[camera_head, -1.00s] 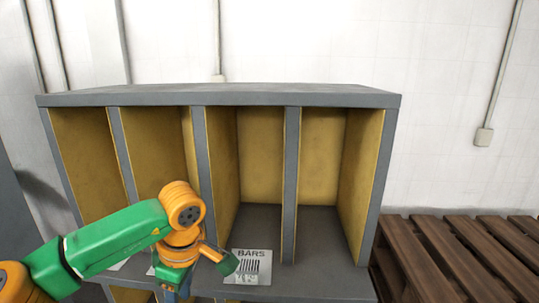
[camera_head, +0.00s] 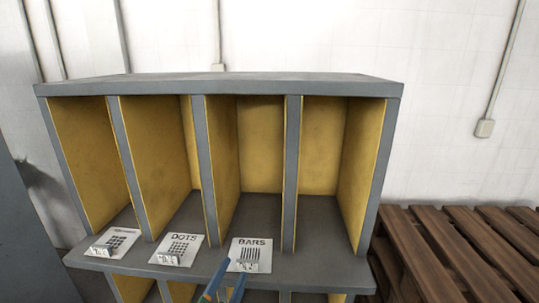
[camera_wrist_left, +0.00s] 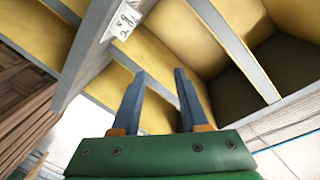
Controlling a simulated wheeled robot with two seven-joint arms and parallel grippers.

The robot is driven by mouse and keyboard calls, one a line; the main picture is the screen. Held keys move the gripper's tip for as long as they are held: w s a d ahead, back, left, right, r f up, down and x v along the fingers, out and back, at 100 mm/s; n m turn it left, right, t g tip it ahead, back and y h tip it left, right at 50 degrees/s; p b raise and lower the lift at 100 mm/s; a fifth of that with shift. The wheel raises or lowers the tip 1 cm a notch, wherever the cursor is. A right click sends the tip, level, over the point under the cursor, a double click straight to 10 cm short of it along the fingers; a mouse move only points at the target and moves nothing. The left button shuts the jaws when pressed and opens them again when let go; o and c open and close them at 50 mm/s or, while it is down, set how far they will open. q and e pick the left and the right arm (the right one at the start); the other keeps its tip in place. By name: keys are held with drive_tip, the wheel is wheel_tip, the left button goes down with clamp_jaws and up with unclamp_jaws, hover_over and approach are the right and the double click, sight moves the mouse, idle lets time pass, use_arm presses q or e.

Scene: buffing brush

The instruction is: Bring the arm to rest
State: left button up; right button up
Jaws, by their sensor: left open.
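My left gripper (camera_head: 229,280) shows at the bottom edge of the head view, just in front of the shelf and below the BARS card. Only its blue fingers show there, and the rest of the arm is out of frame. In the left wrist view the two fingers (camera_wrist_left: 159,80) stand apart with nothing between them. Yellow compartment walls and grey shelf edges lie beyond them. My right gripper is not in view.
A grey shelf (camera_head: 220,83) with yellow-lined, empty-looking compartments fills the middle. A BARS card (camera_head: 247,255), a DOTS card (camera_head: 177,250) and a third card (camera_head: 113,242) lie along its front lip. Brown slatted pallets (camera_head: 455,245) stand at the right.

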use_arm(q)
drive_tip(key=s+a+f+n+g+y, duration=0.1)
drive_tip(key=s+a+f+n+g, duration=0.2)
drive_tip(key=f, duration=0.3)
drive_tip(key=s+a+f+n+g+y, duration=0.2)
drive_tip(key=s+a+f, duration=0.1)
drive_tip(key=f, duration=0.2)
drive_tip(key=s+a+f+n+g, duration=0.2)
drive_tip(key=s+f+g, duration=0.2)
drive_tip(key=s+f, duration=0.3)
drive_tip(key=s+a+f+n+g, duration=0.15)
drive_tip(key=s+f+g, duration=0.25)
drive_tip(key=s, duration=0.6)
wheel_tip(320, 180, down, 16)
drive_tip(key=s+g, duration=0.2)
drive_tip(key=s+a+f, duration=0.1)
drive_tip(key=s+f, duration=0.8)
drive_tip(key=s, duration=0.2)
drive_tip(key=shift+s+a+f+g+y, duration=0.3)
drive_tip(key=shift+s+a+f+g, duration=0.05)
drive_tip(key=shift+g, duration=0.05)
